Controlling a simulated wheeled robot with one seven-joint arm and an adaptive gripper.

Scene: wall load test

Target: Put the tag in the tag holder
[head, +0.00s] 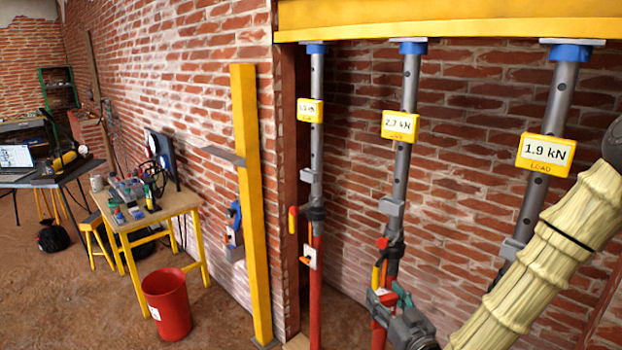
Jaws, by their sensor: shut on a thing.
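My gripper (384,296) is low in front of the middle prop (409,80), near its red lower tube. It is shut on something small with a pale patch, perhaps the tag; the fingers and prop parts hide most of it. The tag holder cannot be picked out for certain. A white plate with an orange part (310,256) is on the left prop (317,140), and grey blocks sit on the left, middle (391,205) and right props (512,249). The middle prop's yellow load display (400,126) reads 2.7 kN.
A yellow beam (440,17) lies across the prop tops. The right prop's display (546,155) reads 1.9 kN. A yellow post (251,200) stands left of the props.

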